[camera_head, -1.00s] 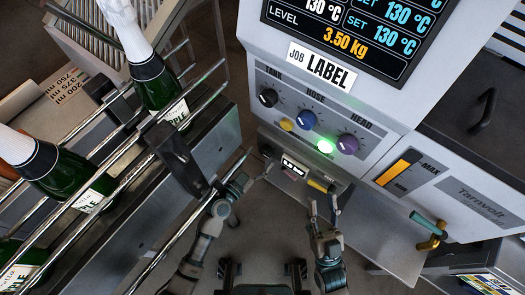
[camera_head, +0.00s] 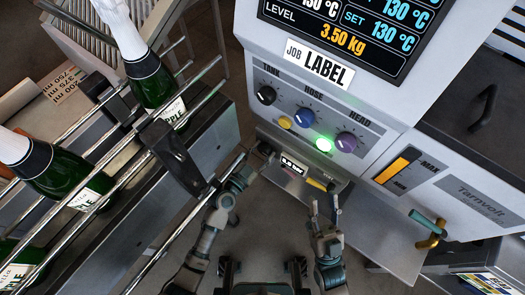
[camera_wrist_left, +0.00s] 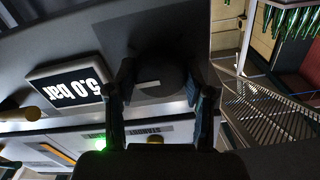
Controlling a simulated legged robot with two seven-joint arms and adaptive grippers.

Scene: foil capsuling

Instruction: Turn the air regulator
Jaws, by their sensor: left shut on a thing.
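The air regulator is a dark round knob (camera_wrist_left: 160,72) with a pale mark, at the middle of the left wrist view. Beside it a small display (camera_wrist_left: 67,88) reads 5.0 bar, turned over in that view. The display also shows in the head view (camera_head: 293,167), too small there to read surely. My left gripper (camera_head: 264,156) is at the knob, left of the display. Its fingers (camera_wrist_left: 160,98) lie on both sides of the knob and are shut on it. My right gripper (camera_head: 325,206) is open and empty below the machine front.
A yellow-black handle (camera_head: 319,185) is right of the display. A railed conveyor with bottles (camera_head: 152,80) stands left. A teal-handled valve (camera_head: 427,222) is right.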

